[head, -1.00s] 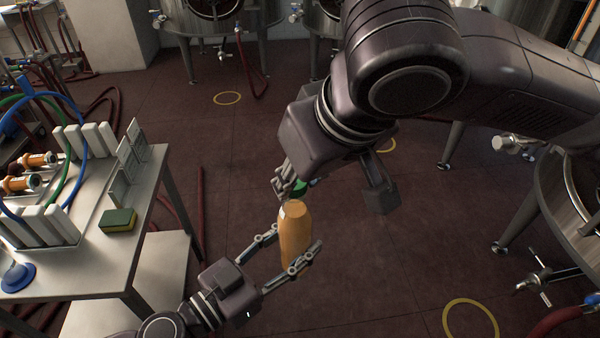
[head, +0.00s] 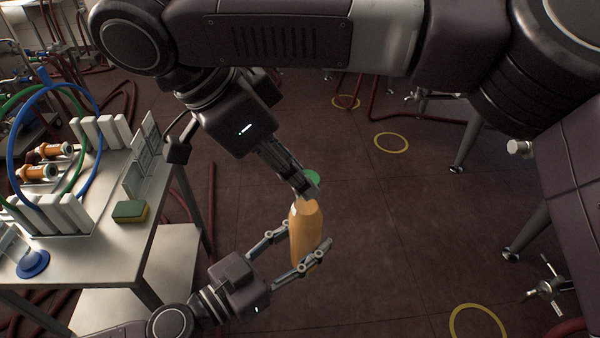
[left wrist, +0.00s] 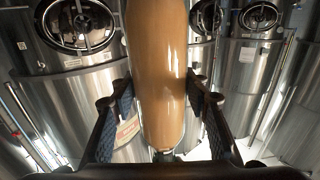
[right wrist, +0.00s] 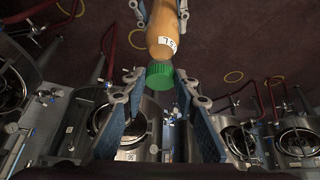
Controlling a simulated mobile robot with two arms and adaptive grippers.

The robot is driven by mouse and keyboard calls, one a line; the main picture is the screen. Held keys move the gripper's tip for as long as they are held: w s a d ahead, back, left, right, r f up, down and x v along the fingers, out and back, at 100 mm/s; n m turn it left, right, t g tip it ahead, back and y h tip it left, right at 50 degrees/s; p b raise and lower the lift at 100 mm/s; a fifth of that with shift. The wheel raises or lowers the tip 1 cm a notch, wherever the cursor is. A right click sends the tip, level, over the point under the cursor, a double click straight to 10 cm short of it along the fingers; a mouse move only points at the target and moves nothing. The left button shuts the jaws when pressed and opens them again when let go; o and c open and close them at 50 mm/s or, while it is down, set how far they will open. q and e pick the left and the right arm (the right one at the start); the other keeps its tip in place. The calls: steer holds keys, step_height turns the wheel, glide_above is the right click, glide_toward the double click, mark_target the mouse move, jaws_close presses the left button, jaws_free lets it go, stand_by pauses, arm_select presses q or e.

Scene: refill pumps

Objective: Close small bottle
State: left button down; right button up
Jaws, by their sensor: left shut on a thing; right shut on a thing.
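The small orange bottle (head: 305,236) stands roughly upright in the air. My left gripper (head: 289,253) is shut around its body. In the left wrist view the bottle (left wrist: 157,80) fills the middle between the fingers. My right gripper (head: 298,184) is above the bottle's top, shut on a green cap (head: 313,178). In the right wrist view the green cap (right wrist: 160,75) is right at the bottle's labelled top end (right wrist: 167,40). The neck is hidden, so I cannot tell whether the cap touches it or is seated.
A metal table (head: 100,268) stands at the left, with a green and yellow sponge (head: 130,211), white blocks, hoses and a blue round-based object (head: 33,263). Steel tanks stand around. The red floor below the bottle is mostly open, with yellow rings (head: 391,142).

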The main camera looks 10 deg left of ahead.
steer(key=m+g, duration=0.1)
steer(key=m, duration=0.1)
steer(key=m+g, duration=0.1)
steer(key=m, duration=0.1)
steer(key=shift+w+a+h, duration=0.2)
steer(key=shift+w+h, duration=0.2)
steer(key=o, duration=0.7)
steer(key=shift+r, duration=0.15)
step_height(320, 180, up, 3)
steer(key=shift+r, duration=0.1)
steer(key=shift+s+r, duration=0.15)
steer(key=shift+r, duration=0.45)
